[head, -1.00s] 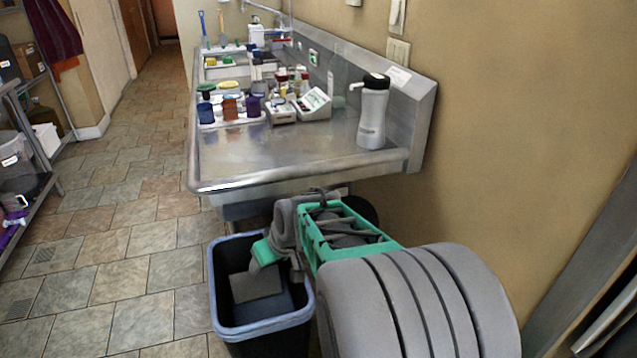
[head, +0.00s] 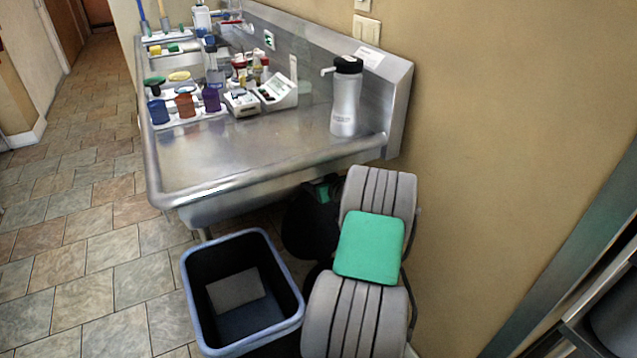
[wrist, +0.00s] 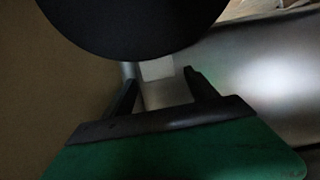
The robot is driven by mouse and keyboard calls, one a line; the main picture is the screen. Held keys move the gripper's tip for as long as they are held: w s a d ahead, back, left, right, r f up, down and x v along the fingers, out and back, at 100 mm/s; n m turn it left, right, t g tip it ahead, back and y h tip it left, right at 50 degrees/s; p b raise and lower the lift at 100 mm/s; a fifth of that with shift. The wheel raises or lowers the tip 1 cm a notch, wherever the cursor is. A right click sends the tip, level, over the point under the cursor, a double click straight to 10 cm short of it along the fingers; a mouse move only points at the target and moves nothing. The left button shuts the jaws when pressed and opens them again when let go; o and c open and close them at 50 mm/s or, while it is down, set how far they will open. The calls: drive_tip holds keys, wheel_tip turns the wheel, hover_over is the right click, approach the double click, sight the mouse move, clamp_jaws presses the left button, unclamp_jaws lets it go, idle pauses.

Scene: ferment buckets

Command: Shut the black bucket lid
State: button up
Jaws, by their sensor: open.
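A black rounded object (head: 308,228), which looks like the black bucket or its lid, stands under the front edge of the steel counter, partly hidden behind my arm. I cannot tell from the head view how far its lid stands open. In the wrist view a large dark round-edged shape (wrist: 135,22), likely the black lid, fills the top, close to the camera. My gripper (wrist: 160,76) is open, with both fingers apart and nothing visibly held. The fingers point past the dark shape's lower edge; I cannot tell whether they touch it. In the head view my arm hides the fingers.
An open dark bin with a blue rim (head: 183,268) stands on the tiled floor left of my arm. A wall closes the right side. The floor at left is clear.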

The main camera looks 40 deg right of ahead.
drive_tip(key=shift+w, duration=0.1)
clamp_jaws()
idle(0.8)
